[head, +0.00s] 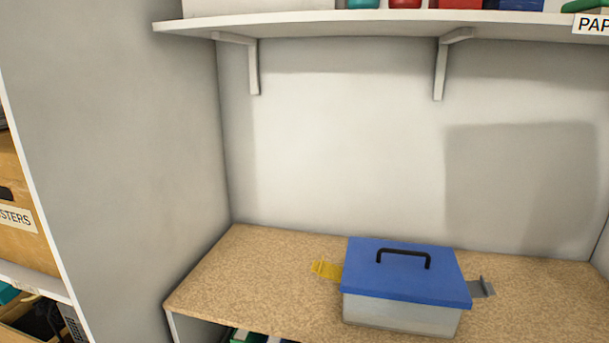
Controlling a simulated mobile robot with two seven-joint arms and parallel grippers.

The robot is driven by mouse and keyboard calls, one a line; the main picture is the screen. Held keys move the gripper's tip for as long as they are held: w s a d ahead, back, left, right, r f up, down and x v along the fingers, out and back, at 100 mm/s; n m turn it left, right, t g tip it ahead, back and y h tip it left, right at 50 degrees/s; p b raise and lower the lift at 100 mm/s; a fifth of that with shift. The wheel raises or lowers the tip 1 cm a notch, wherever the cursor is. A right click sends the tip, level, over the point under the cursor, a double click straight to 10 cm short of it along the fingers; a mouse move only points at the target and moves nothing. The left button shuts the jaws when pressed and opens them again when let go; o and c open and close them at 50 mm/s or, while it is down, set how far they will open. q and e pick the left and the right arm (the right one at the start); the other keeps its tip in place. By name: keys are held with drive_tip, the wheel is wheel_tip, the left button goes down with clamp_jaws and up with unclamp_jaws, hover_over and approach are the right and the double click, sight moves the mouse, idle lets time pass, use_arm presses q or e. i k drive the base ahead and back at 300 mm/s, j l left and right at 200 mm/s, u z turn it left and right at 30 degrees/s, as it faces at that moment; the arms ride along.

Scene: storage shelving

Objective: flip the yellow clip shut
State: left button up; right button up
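The yellow clip (326,270) sticks out flat to the left from the side of a storage box. The box has a blue lid (405,275) with a black handle (404,256) and a translucent grey body (400,314). The lid sits on the body. A grey clip (482,288) sticks out from the box's right side, its end turned up. Neither of my grippers shows in the head view.
The box stands on a speckled brown shelf board (250,275), which is clear to its left. A white upper shelf (380,26) on brackets carries several items. A grey side panel (120,130) bounds the left. A labelled cardboard box (20,205) stands further left.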

sight(329, 270)
drive_tip(key=i+j+z, duration=0.45)
drive_tip(key=i+j, duration=0.15)
drive_tip(key=l+z, duration=0.45)
drive_tip(key=l, duration=0.4)
drive_tip(key=k, duration=0.05)
